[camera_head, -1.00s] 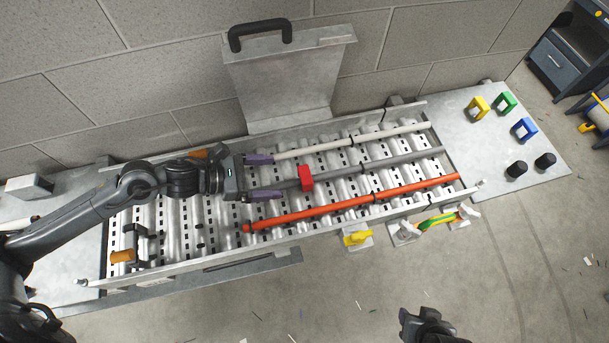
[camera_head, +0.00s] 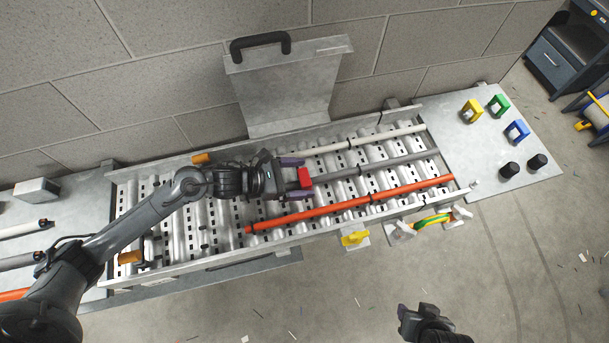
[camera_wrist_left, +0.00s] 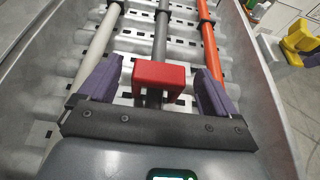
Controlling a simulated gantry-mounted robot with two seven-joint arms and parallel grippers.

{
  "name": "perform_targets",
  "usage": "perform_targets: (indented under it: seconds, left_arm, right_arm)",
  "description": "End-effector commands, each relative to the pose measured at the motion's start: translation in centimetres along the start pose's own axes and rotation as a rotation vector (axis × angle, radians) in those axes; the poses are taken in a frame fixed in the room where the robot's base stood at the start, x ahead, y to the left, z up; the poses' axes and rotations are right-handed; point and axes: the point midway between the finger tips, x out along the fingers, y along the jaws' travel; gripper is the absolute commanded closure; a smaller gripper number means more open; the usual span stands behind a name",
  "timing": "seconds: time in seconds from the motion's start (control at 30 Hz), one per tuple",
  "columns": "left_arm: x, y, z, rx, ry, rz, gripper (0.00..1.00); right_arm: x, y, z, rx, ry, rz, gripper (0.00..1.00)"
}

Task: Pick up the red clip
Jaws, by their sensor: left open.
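The red clip (camera_head: 304,177) sits on the grey rod (camera_head: 348,172) in the middle of the metal tray. My left gripper (camera_head: 294,177) is at the clip with its purple fingers open. In the left wrist view the red clip (camera_wrist_left: 159,80) lies between the two fingers, with a gap on each side. The grey rod (camera_wrist_left: 161,40) runs through or under the clip; which one I cannot tell. My right gripper (camera_head: 403,318) shows only in part at the bottom edge, dark, and its jaws are unclear.
A white rod (camera_head: 390,137) and an orange rod (camera_head: 350,203) lie on either side of the grey one. Yellow (camera_head: 471,111), green (camera_head: 498,104) and blue (camera_head: 517,132) clips stand on the right plate. The raised tray cover (camera_head: 285,85) stands behind.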

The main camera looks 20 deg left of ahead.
Motion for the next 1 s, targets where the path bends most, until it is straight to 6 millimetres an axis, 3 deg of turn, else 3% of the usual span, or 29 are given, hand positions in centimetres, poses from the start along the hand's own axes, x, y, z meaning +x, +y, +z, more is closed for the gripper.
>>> perform_targets:
  seconds: [0.2,0.47,0.8,1.0]
  left_arm:
    - [1.6,0.0,0.0,0.001,0.0,0.001,0.08]
    - [1.7,0.0,-0.1,0.001,0.001,0.001,0.08]
    - [1.7,0.0,-0.1,0.001,0.001,0.001,0.61]
    - [1.7,0.0,0.0,0.001,0.001,0.001,0.63]
  right_arm:
    - [-0.6,0.1,-0.1,-0.002,-0.001,0.002,0.57]
    - [-0.5,0.3,0.0,-0.011,-0.003,0.009,0.57]
    - [-0.5,0.3,0.0,-0.01,-0.004,0.009,0.57]
    - [-0.5,0.2,-0.1,-0.006,-0.003,0.005,0.57]
